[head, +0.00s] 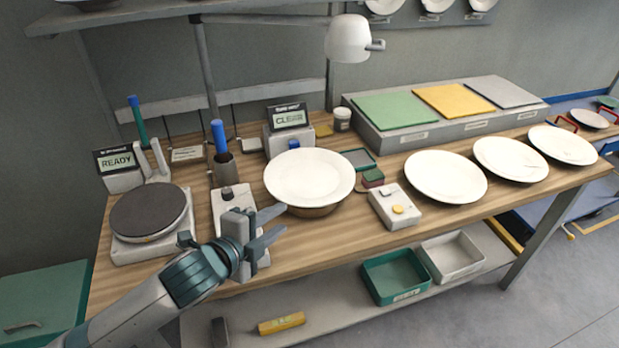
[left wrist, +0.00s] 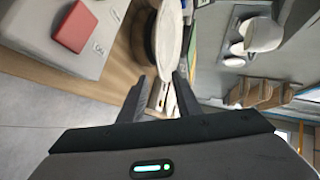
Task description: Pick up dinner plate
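A round white plate (head: 309,176) lies on a brown round support (head: 312,210) at the middle of the wooden bench. Three more white plates (head: 446,176), (head: 510,158), (head: 562,144) lie in a row to its right. My left gripper (head: 281,222) is open and empty, just left of and in front of the supported plate, with its fingers pointing toward it. In the left wrist view, a white plate (left wrist: 169,38) shows nearly edge-on beyond the fingertips, apart from the open fingers (left wrist: 160,92). My right gripper is out of view.
A scale with a dark round top (head: 148,212) stands at the left. A grey box (head: 237,218) is under my gripper, and one with a yellow button (head: 396,207) stands right of the support. A lamp (head: 348,38) hangs above. Green and grey bins (head: 395,275), (head: 452,257) sit below.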

